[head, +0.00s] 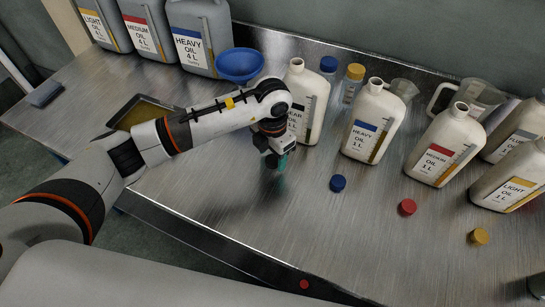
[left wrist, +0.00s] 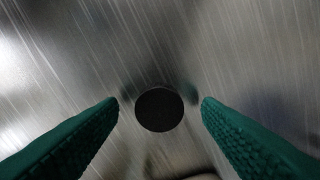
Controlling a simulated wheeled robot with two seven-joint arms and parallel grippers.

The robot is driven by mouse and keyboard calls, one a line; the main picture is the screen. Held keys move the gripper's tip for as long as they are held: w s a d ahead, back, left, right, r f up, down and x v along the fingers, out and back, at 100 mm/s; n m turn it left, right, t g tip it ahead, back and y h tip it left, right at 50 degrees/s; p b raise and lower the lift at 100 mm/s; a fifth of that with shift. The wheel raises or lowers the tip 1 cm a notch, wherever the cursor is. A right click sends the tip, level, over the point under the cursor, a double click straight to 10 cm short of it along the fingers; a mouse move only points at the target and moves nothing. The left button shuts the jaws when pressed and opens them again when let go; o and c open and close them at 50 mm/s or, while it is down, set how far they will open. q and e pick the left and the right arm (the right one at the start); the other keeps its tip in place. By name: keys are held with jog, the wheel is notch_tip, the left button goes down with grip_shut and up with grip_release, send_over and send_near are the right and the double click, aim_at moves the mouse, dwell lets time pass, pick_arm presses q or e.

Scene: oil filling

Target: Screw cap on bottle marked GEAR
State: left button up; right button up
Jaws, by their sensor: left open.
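The GEAR bottle (head: 311,88) is a cream jug standing upright near the middle of the metal table, its mouth uncapped. Its label is partly hidden by my left arm. My left gripper (head: 276,161) points down at the table just in front of this bottle. In the left wrist view, its green fingers (left wrist: 160,103) are spread open. A dark round cap (left wrist: 159,110) lies on the table between the fingertips, with a gap on both sides. In the head view the gripper hides this cap. My right gripper is not in view.
HEAVY (head: 374,120), MEDIUM (head: 445,145) and LIGHT (head: 515,178) bottles stand to the right. Blue (head: 338,183), red (head: 407,207) and yellow (head: 479,236) caps lie before them. A blue bowl-like funnel (head: 240,65) and large canisters (head: 200,38) are behind my arm.

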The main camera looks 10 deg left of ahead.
aim_at(273, 159)
pick_arm(q)
jog(key=shift+f, duration=0.45)
jog(key=c, duration=1.1)
jog(key=shift+o, duration=0.2)
notch_tip(273, 159, up, 10)
jog(key=b, duration=0.1)
